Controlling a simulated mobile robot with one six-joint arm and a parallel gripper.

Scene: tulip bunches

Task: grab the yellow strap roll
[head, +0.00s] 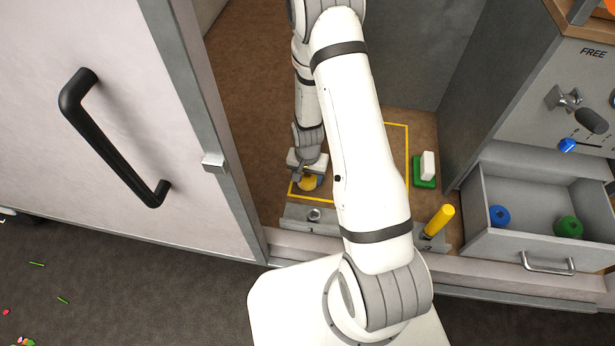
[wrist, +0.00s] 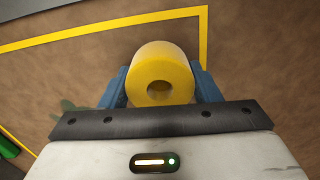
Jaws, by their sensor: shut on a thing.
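The yellow strap roll (wrist: 160,62) is a short yellow cylinder with a hole in its middle. In the wrist view it sits between the two blue fingers of my gripper (wrist: 161,90), which are shut on it from both sides. In the head view the roll (head: 309,183) shows under my gripper (head: 307,174), at the lower left corner of the yellow outline on the brown surface. My wrist hides part of it there. I cannot tell whether the roll touches the surface.
A green block with a white top (head: 427,168) and a yellow upright handle (head: 439,221) stand to the right. An open drawer (head: 530,238) holds a blue roll (head: 499,216) and a green roll (head: 568,227). A door with a black handle (head: 112,140) stands at left.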

